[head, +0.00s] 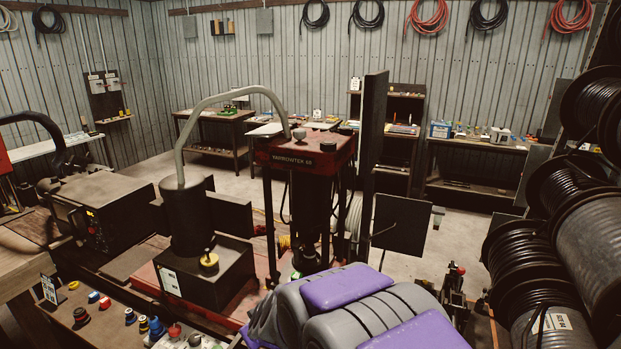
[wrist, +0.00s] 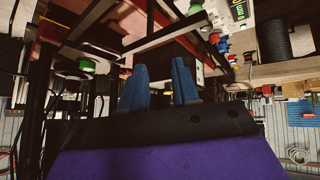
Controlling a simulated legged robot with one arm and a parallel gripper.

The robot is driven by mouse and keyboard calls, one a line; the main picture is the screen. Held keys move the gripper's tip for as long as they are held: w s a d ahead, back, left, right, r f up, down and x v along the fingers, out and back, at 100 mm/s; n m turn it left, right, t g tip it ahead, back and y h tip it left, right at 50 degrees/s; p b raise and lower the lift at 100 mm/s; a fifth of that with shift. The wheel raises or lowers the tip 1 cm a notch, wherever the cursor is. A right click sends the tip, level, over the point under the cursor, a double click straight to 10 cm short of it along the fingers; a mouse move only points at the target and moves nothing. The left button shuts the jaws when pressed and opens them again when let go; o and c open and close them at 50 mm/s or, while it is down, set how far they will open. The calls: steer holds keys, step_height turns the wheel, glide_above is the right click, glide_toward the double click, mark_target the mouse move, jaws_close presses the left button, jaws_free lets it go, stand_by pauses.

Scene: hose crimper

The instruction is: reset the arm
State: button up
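My gripper (wrist: 159,67) shows in the wrist view as two blue fingers with a clear gap between them. It is open, with nothing seen held between the fingers. The wrist view appears upside down. In the head view, my purple and grey arm is at the bottom centre, and the gripper itself cannot be made out there. The red-topped crimping machine (head: 305,150) stands just beyond my arm. A black machine with a cylinder (head: 185,222) stands left of it, with a grey hose (head: 228,93) arching from it towards the red top.
Large reels of black hose (head: 585,225) crowd the right side. A bench (head: 65,310) with small coloured caps is at the lower left. Work tables (head: 480,150) line the back wall, and open concrete floor (head: 450,240) lies in front of them.

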steer(key=s+d+m+g+h+b, duration=0.1)
steer(key=s+d+m+g+b, duration=0.1)
steer(key=s+d, duration=0.6)
steer(key=s+d+f+m+g+h+b, duration=0.1)
steer(key=s+d+m+g+b, duration=0.2)
steer(key=s+d, duration=0.6)
steer(key=s+d+m+g+h+b, duration=0.1)
steer(key=s+d, duration=0.8)
steer(key=s, duration=1)
steer(key=m+g+b, duration=0.1)
steer(key=m+g, duration=0.1)
steer(key=g, duration=0.1)
steer(key=shift+s+f+h+b, duration=0.2)
steer(key=shift+f+h+b, duration=0.1)
steer(key=shift+f+h, duration=0.1)
